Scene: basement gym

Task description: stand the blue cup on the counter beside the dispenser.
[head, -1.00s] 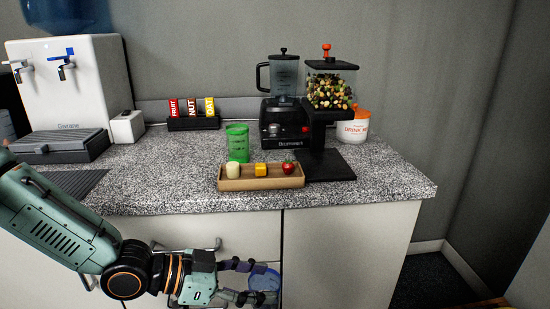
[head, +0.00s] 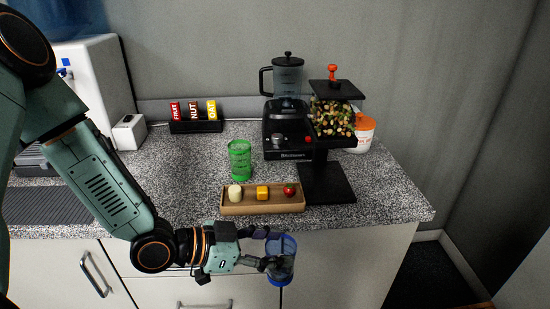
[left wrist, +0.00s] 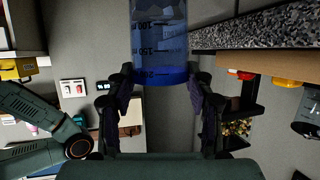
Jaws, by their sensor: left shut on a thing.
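The blue cup (head: 281,262) is translucent, with measuring marks that show in the left wrist view (left wrist: 160,40). My left gripper (head: 268,249) is shut on it from the left. The cup is roughly upright, in front of the counter's front edge, over the drawer fronts in the picture. The left gripper's fingers show on both sides of the cup in the left wrist view (left wrist: 160,88). The granite counter (head: 385,195) carries a black-stand dispenser (head: 333,122) with a clear hopper of mixed pieces and an orange knob. My right gripper is not in view.
A wooden tray (head: 262,208) with several small foods lies near the front edge. A green cup (head: 239,160) stands behind it, a blender (head: 287,110) left of the dispenser, a white tub (head: 364,131) behind it. Counter right of the dispenser base is bare.

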